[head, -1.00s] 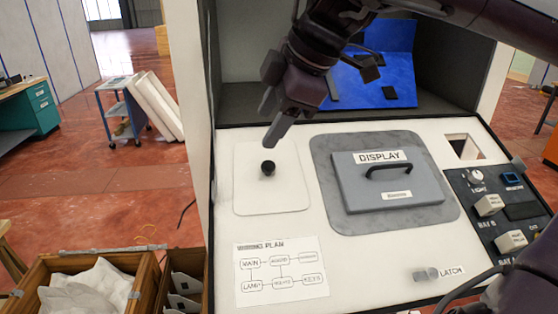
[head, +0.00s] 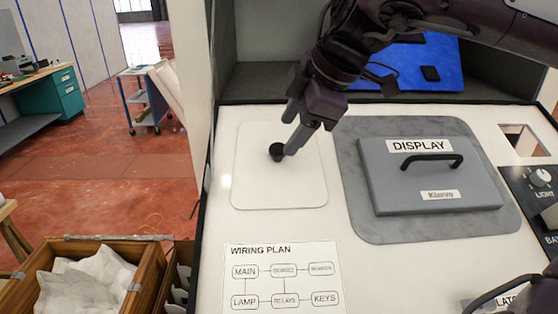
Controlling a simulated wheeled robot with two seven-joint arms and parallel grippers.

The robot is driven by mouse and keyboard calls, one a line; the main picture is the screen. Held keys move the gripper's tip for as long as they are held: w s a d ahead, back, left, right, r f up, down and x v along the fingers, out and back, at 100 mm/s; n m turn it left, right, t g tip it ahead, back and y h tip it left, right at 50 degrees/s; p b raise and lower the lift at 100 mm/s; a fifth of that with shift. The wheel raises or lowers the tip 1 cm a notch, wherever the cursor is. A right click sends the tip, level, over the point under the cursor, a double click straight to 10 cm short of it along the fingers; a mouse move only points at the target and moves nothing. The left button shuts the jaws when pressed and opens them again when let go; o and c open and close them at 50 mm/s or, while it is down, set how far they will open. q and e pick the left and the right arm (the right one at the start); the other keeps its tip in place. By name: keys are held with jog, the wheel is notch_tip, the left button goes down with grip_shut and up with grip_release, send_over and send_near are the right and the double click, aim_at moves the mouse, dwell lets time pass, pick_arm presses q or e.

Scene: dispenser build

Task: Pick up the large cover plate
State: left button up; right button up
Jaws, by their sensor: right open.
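A white plate with rounded corners (head: 258,186) lies flat on the white worktop, left of the grey display cover. A short black knob (head: 277,152) stands on it. My right gripper (head: 289,132) reaches down from the upper right, open, with its fingertips at the knob. One finger overlaps the knob in the picture; I cannot tell whether it touches. Nothing is held.
A grey cover marked DISPLAY (head: 430,180) with a black handle sits on a grey pad to the right. A wiring plan sheet (head: 283,279) lies in front. A blue panel (head: 425,65) is behind. A wooden crate (head: 150,270) stands at lower left.

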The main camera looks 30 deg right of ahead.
aim_at(279, 147)
jog(key=p+x, duration=0.1)
jog(key=x, duration=0.3)
jog(key=shift+f, duration=0.25)
jog(key=shift+w+f, duration=0.2)
jog(key=shift+w, duration=0.05)
jog(key=shift+s+a, duration=0.15)
jog(key=c, duration=1.1)
